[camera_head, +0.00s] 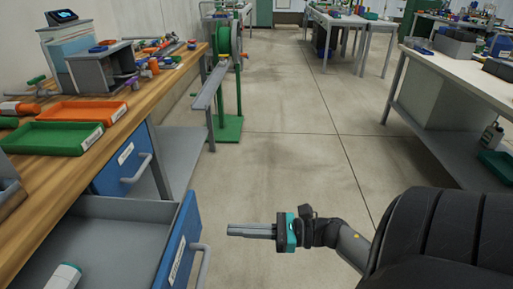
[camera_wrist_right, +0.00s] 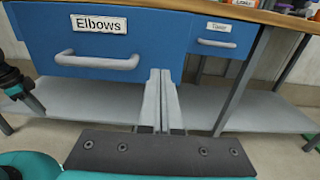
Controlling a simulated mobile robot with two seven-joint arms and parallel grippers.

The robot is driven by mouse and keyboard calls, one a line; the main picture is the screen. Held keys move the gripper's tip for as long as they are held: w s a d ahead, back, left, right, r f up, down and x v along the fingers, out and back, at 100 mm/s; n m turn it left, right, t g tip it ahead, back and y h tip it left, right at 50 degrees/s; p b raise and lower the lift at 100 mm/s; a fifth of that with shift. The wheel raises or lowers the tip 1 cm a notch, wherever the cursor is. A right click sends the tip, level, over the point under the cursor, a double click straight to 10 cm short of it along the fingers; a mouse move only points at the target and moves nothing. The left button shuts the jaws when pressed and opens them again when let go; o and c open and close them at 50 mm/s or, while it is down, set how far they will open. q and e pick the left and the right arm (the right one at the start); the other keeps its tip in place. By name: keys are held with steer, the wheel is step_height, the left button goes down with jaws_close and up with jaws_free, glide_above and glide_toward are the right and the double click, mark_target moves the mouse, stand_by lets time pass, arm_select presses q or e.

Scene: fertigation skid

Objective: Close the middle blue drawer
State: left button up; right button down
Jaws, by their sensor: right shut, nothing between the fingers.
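A blue drawer (camera_head: 178,245) stands pulled out at the lower left under the wooden bench, its grey tray exposed. In the wrist view its front (camera_wrist_right: 32,35) reads "Elbows" and has a pale bar handle (camera_wrist_right: 97,62). A second blue drawer (camera_head: 122,160) beyond it sits farther back and looks closed; it also shows in the wrist view (camera_wrist_right: 222,30). My right gripper (camera_head: 230,230) is shut and empty, pointing left, just right of the open drawer's front with a small apparent gap. A dark and teal part at the wrist view's left edge may be my left gripper (camera_wrist_right: 22,92).
A white and teal item (camera_head: 65,275) shows over the open drawer's tray. Green (camera_head: 50,138) and orange (camera_head: 85,110) trays sit on the bench (camera_head: 40,195). A green reel stand (camera_head: 228,128) stands beyond. The floor (camera_head: 290,165) in the middle is clear.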

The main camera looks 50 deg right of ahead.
mark_target(195, 227)
steer(key=x, duration=0.6)
steer(key=shift+w+b, duration=0.1)
steer(key=shift+b, duration=0.2)
steer(key=shift+w+a, duration=0.35)
arm_select(q)
steer(key=shift+w+d+r, duration=0.1)
steer(key=shift+w+r, duration=0.4)
steer(key=shift+r, duration=0.35)
